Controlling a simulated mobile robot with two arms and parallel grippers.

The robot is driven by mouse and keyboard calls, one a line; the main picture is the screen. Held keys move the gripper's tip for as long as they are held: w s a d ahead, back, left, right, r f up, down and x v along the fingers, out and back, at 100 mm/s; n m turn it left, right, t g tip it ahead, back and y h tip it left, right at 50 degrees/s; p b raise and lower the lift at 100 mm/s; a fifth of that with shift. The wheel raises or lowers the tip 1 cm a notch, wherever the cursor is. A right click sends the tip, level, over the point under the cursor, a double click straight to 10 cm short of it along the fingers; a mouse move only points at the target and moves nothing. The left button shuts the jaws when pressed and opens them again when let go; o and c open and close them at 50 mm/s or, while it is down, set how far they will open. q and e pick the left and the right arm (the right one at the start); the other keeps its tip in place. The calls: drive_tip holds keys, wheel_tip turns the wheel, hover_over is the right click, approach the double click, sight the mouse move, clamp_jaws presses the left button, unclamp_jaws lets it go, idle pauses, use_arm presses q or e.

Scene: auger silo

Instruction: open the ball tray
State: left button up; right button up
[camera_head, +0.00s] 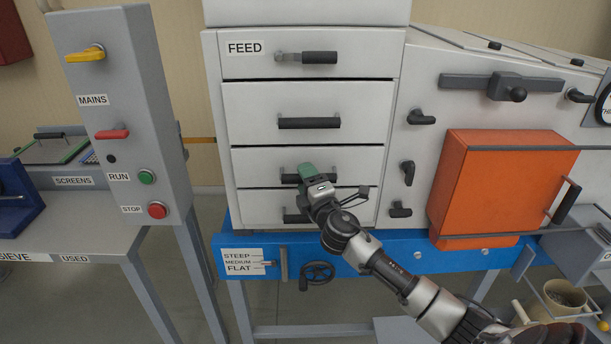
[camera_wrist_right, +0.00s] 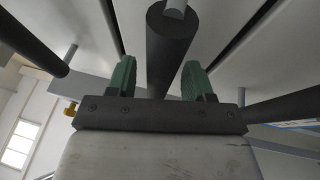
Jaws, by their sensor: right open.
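A pale cabinet (camera_head: 236,205) holds a stack of drawers; none in view carries a ball label, so I cannot tell by name which is the ball tray. The third drawer (camera_head: 251,158) from the top is closed, and its dark bar handle (camera_head: 290,179) is partly hidden by my right gripper (camera_head: 311,173). In the right wrist view a dark bar handle (camera_wrist_right: 174,50) lies between the two spread green fingers of that gripper (camera_wrist_right: 157,80), with gaps on both sides. The gripper is open. My left gripper is not in view.
The FEED drawer (camera_head: 350,62) and second drawer (camera_head: 245,103) above are closed. The lowest handle (camera_head: 291,216) is just below my gripper. An orange box (camera_head: 495,190) juts out at right. A switch post (camera_head: 120,130) stands left, and a small handwheel (camera_head: 317,271) sits below.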

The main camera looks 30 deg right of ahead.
drive_tip(key=shift+w, duration=0.3)
clamp_jaws()
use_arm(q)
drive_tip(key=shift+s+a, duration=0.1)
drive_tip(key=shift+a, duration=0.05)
use_arm(e)
drive_tip(key=shift+s, duration=0.1)
